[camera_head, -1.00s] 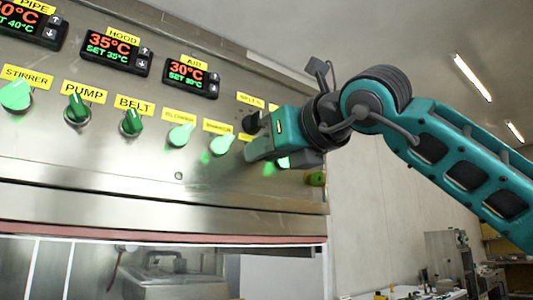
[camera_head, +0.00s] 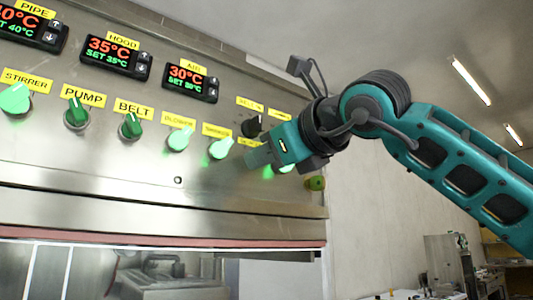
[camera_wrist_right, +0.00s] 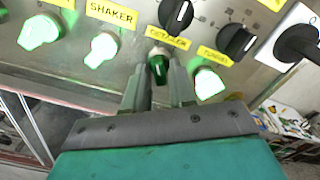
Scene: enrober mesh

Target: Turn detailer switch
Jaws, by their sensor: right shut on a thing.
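The detailer switch (camera_wrist_right: 158,68) is a dark green, unlit knob under its yellow "DETAILER" label in the right wrist view. My right gripper (camera_wrist_right: 160,78) has a finger on each side of it and is shut on it. In the head view, my right gripper (camera_head: 255,157) is at the right part of the steel panel and hides the detailer switch. My left gripper is not in view.
The lit shaker switch (camera_wrist_right: 102,50) and lit tunnel switch (camera_wrist_right: 208,83) flank the gripper closely. Black knobs (camera_wrist_right: 176,14) sit above. Stirrer (camera_head: 15,98), pump (camera_head: 77,112) and belt (camera_head: 131,125) switches lie farther left on the panel.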

